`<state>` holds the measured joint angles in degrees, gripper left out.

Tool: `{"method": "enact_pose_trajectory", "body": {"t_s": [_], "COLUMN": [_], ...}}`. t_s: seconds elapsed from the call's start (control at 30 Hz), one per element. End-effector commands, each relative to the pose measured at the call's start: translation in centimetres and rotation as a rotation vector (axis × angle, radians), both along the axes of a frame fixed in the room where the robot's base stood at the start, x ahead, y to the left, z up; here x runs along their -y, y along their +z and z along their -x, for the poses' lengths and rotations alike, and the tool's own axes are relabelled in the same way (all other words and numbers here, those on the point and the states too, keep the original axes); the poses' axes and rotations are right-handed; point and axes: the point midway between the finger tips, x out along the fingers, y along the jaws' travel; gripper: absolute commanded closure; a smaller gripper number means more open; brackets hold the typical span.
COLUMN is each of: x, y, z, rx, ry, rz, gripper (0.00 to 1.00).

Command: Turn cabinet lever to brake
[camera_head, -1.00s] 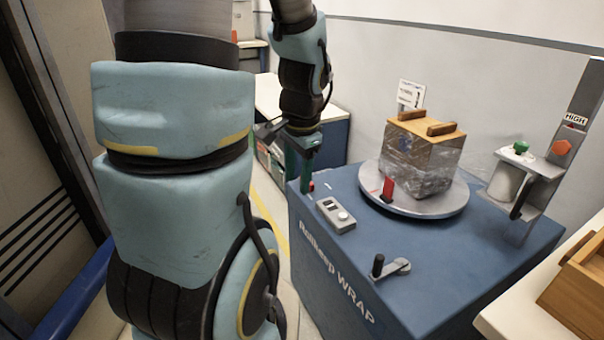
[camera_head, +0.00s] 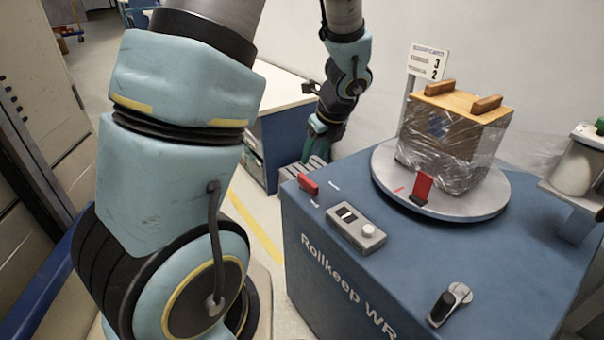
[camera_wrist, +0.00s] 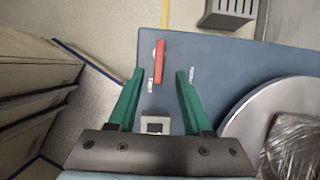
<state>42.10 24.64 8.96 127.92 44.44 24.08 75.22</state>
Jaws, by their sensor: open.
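The red cabinet lever (camera_head: 308,183) lies at the near left corner of the blue wrapping cabinet top (camera_head: 330,270). Small white label marks sit beside it, too small to read. In the wrist view the red lever (camera_wrist: 159,62) runs roughly up and down the picture, with a pale label on each side. My gripper (camera_wrist: 160,74) has its green fingers apart and empty, with the lever in line with the gap just beyond the fingertips. In the head view my gripper (camera_head: 314,138) hangs above and behind the lever, apart from it.
A turntable (camera_head: 388,180) carries a film-wrapped wooden box (camera_head: 450,150) and a red upright piece (camera_head: 422,187). A grey slotted piece (camera_wrist: 228,12) lies beyond the cabinet edge.

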Motion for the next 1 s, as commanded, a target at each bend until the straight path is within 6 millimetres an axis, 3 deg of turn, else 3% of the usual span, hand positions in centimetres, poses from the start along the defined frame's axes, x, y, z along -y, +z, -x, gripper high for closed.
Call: {"method": "enact_pose_trajectory", "body": {"t_s": [0.3,0.5,0.97,1.0], "x": [-1.2,-1.7,-1.9,-1.9], "y": [-5.7,-8.1,-9.1,-9.1], "z": [-1.8,-2.8,-3.2,-3.2], "rx": [-0.003,-0.002,-0.001,-0.001], "ry": [0.002,0.006,0.005,0.005], "rz": [-0.002,0.0,0.003,0.002], "gripper": [0.5,0.5,0.5,0.54]}}
